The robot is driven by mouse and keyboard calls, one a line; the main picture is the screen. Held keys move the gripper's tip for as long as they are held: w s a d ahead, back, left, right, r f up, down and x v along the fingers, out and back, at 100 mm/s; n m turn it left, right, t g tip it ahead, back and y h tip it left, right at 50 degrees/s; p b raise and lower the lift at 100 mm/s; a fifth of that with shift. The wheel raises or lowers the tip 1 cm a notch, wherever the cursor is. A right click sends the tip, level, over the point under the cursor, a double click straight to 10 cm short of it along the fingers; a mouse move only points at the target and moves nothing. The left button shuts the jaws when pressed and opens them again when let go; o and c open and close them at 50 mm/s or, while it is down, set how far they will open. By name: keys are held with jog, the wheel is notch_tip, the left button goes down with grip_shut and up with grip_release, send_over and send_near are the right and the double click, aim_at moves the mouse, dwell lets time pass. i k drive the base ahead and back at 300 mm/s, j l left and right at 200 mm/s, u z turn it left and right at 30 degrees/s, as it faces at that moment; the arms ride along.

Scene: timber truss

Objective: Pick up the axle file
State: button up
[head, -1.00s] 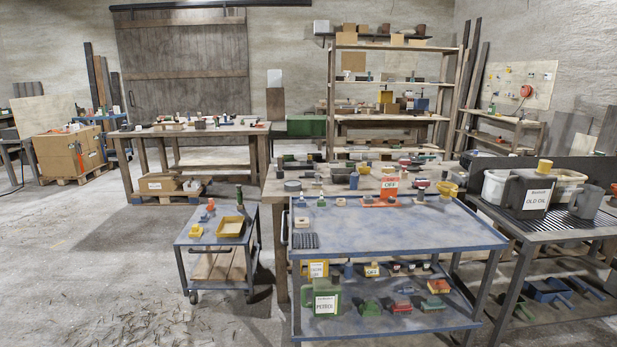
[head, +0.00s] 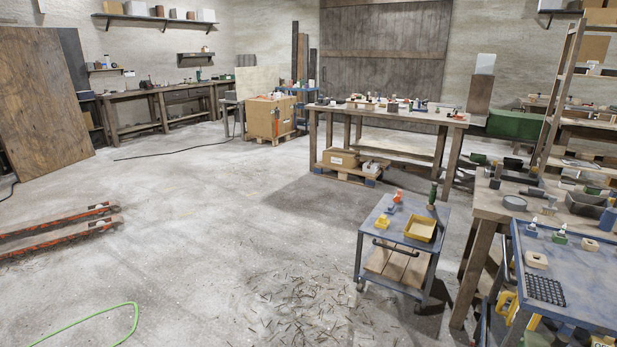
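I cannot pick out the axle file in the head view; the small items on the benches and carts are too small to tell apart. A small blue cart (head: 412,224) stands right of the middle, with a yellow tray (head: 420,228), a dark green bottle-like item and small red and yellow items on top. A larger blue cart (head: 585,262) at the right edge holds a black grid mat (head: 545,290) and several small fittings. A long wooden workbench (head: 390,117) at the back carries many small items. My gripper is not in view.
A wooden bench (head: 487,208) with assorted parts stands at the right. Orange pallet forks (head: 55,230) lie at the left, and a green hose (head: 100,318) is on the floor front left. Shavings litter the floor before the small cart. The middle floor is open.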

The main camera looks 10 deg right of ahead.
aim_at(532, 192)
jog(key=i, duration=0.85)
jog(key=i+j, duration=0.15)
jog(key=i, duration=0.7)
jog(key=i+z, duration=0.1)
jog(key=i, duration=0.75)
jog(key=i+l+z, duration=0.1)
jog(key=i+z, duration=0.75)
jog(key=i+j+z, duration=0.25)
jog(key=i+z, duration=0.2)
